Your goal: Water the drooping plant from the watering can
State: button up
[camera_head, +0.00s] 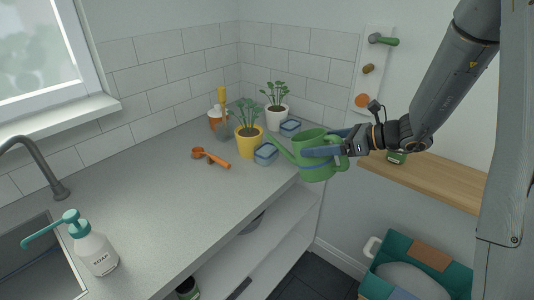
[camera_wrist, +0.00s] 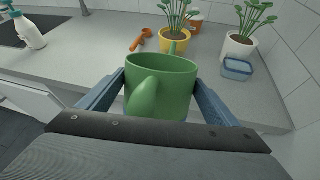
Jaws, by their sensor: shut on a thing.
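My gripper (camera_head: 322,151) is shut on a green watering can (camera_head: 316,169), with a blue finger on each side of its body. The can is held upright near the counter's right end, its spout toward the yellow pot. It also shows in the wrist view (camera_wrist: 168,88), handle toward me. A plant in a yellow pot (camera_head: 249,143) stands left of the spout. A plant in a white pot (camera_head: 276,117) stands behind, at the corner. Both have green leaves; I cannot clearly tell which one droops. The inside of the can is not clear.
An orange tool (camera_head: 212,157) lies left of the yellow pot. A soap bottle (camera_head: 95,250) stands beside the sink. A wooden shelf (camera_head: 440,180) is at right. The counter's middle is clear.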

jog(key=f+b, duration=0.1)
jog(key=f+y+b, duration=0.1)
jog(key=shift+d+t+b, duration=0.2)
jog(key=shift+t+b, duration=0.1)
jog(key=shift+b, duration=0.1)
jog(key=shift+s+r+y+b, duration=0.1)
jog(key=shift+r+y+b, duration=0.1)
jog(key=shift+y+b, duration=0.45)
jog(key=shift+s+r+t+p, duration=0.1)
jog(key=shift+r+t+p, duration=0.2)
jog(key=shift+r, duration=0.15)
jog(key=shift+r, duration=0.15)
jog(key=shift+r+p, duration=1.2)
jog(key=shift+r, duration=0.15)
jog(key=shift+a+f, duration=0.1)
